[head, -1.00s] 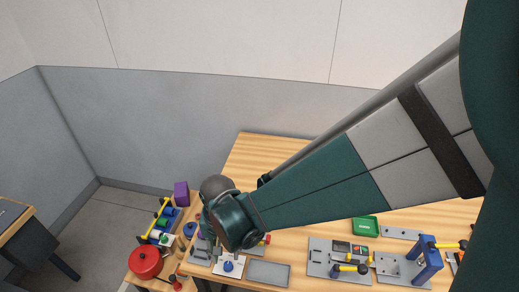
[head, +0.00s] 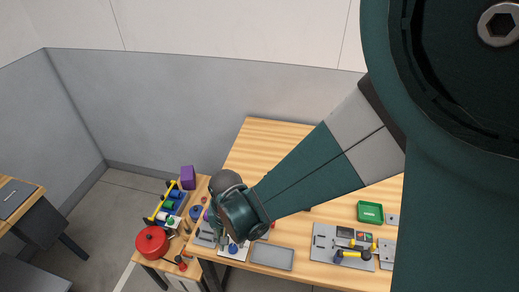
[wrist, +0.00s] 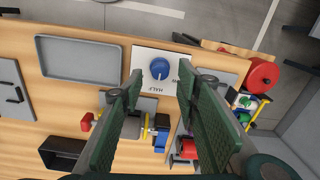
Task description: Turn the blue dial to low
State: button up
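The blue dial (wrist: 159,68) sits on a white plate (wrist: 147,60) on the wooden table. In the wrist view it lies between and beyond my fingertips, with upside-down lettering on the plate below it. One word looks like HALF; another label is partly behind the right finger. My gripper (wrist: 161,80) is open, its two green fingers apart, with nothing between them and not visibly touching the dial. In the head view the dial (head: 233,249) shows just below my wrist, and the fingers are hidden by the arm.
A grey tray (wrist: 80,60) lies beside the dial plate. A fixture with a yellow bar and red and blue parts (wrist: 148,125) lies below the dial. A red pot (head: 152,242) and a purple block (head: 188,177) are at left; a green tray (head: 370,212) is at right.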

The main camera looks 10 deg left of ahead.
aim_at(233, 246)
jog(key=shift+f, duration=1.65)
jog(key=c, duration=0.9)
